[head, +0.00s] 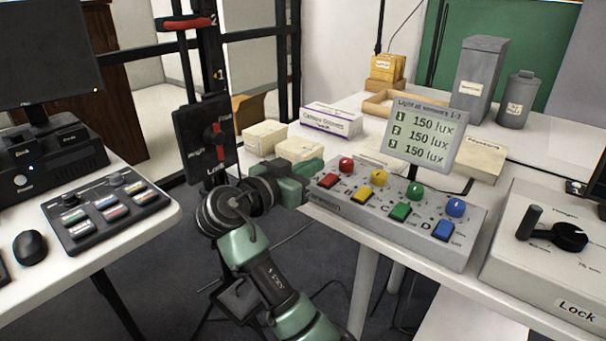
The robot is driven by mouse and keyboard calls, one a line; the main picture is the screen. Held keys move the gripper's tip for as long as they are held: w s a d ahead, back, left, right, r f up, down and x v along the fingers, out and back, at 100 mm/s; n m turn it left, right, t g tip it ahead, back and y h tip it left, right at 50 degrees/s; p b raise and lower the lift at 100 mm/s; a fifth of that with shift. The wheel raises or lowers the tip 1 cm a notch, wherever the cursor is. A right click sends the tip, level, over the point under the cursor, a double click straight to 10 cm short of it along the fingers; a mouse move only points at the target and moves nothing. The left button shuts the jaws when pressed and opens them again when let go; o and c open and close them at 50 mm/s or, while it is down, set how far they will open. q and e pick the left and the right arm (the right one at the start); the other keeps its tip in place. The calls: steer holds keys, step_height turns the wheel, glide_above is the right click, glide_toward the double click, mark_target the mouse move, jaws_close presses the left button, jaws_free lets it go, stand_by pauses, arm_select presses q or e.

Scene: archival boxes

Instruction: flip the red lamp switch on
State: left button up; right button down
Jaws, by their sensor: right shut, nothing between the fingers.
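A grey control panel (340,210) stands on the white table at the right. Along it are a red switch (328,180) at the left end, then a yellow switch (364,194), a green switch (400,211) and a blue switch (444,230). A round knob of matching colour sits behind each switch, the red knob (346,163) among them. My right gripper (308,190) is shut and empty at the panel's left end, just left of the red switch. I cannot tell whether it touches the panel. My left gripper is out of view.
A display (424,132) behind the panel reads 150 lux on three lines. A grey lock box (550,250) with a lever stands to the right. Small boxes (265,138) and a glove carton (332,121) lie behind. A black lever panel (206,137) stands behind my arm.

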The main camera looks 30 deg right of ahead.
mark_target(325, 182)
steer(key=x, duration=0.4)
steer(key=shift+w+d+f+b, duration=0.15)
steer(key=shift+d+f+b, duration=0.1)
steer(key=shift+f, duration=0.35)
steer(key=shift+w+d+f+b, duration=0.15)
steer(key=shift+d+f, duration=0.1)
steer(key=shift+f, duration=0.35)
steer(key=shift+d+f, duration=0.1)
steer(key=shift+f, duration=0.8)
